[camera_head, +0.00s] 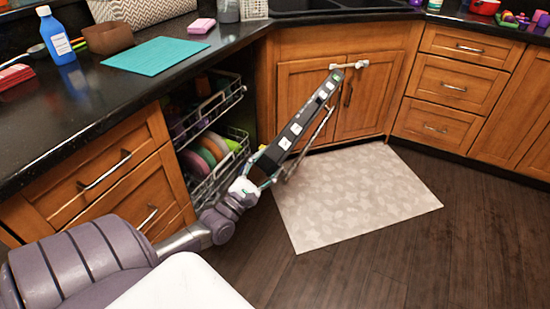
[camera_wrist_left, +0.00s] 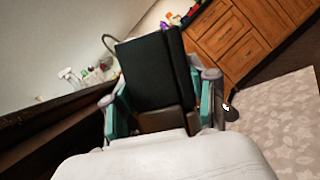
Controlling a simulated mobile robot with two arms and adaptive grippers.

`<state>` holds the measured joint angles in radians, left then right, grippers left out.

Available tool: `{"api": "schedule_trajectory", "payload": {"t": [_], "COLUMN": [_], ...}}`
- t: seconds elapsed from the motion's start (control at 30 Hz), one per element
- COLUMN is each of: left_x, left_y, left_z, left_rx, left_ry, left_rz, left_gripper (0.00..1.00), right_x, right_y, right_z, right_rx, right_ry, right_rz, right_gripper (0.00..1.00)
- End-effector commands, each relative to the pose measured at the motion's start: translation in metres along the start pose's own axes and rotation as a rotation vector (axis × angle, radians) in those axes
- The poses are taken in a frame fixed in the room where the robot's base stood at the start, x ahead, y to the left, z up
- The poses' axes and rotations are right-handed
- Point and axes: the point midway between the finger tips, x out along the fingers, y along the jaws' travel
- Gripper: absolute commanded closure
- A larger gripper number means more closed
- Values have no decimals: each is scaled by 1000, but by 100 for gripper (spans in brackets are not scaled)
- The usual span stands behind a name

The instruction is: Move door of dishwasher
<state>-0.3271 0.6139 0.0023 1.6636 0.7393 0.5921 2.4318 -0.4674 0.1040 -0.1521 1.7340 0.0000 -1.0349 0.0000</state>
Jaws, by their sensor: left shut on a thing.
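The dishwasher door (camera_head: 300,122) stands partly open, seen almost along its black top edge with light buttons. It reaches from my left gripper (camera_head: 262,170) toward the sink cabinet. My left gripper is at the near end of the door, shut on it. In the left wrist view, the teal fingers of my left gripper (camera_wrist_left: 163,110) lie on either side of the dark door (camera_wrist_left: 152,72). The dishwasher racks (camera_head: 212,150) show behind the door, with colourful plates in the lower one. My right gripper is not in view.
A pale patterned mat (camera_head: 355,200) lies on the dark wood floor (camera_head: 385,270). Wooden drawers (camera_head: 105,175) are left of the dishwasher, and the sink cabinet (camera_head: 380,95) is beyond the door. The black counter (camera_head: 60,125) holds a teal mat (camera_head: 155,55) and a blue bottle (camera_head: 55,38).

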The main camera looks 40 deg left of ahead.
Motion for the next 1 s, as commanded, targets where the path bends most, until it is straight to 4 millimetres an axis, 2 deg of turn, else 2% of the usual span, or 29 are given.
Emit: {"api": "schedule_trajectory", "payload": {"t": [0.1,0.3,0.8,0.83,0.97,1.0], "left_x": [1,0,0,0,0,0], "left_y": [12,21,23,23,23,23], "left_z": [2,3,3,3,3,3], "left_rx": [-11,-31,-37,-37,-37,-37], "left_ry": [0,0,1,1,1,1], "left_rz": [8,16,18,18,17,17], "left_gripper": [100,100,100,40,18,18], "right_x": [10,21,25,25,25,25], "right_y": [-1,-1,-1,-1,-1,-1], "right_z": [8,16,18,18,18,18], "right_rx": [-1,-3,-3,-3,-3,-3], "right_ry": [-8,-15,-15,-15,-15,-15], "right_rz": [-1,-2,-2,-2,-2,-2], "right_gripper": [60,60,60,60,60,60]}}
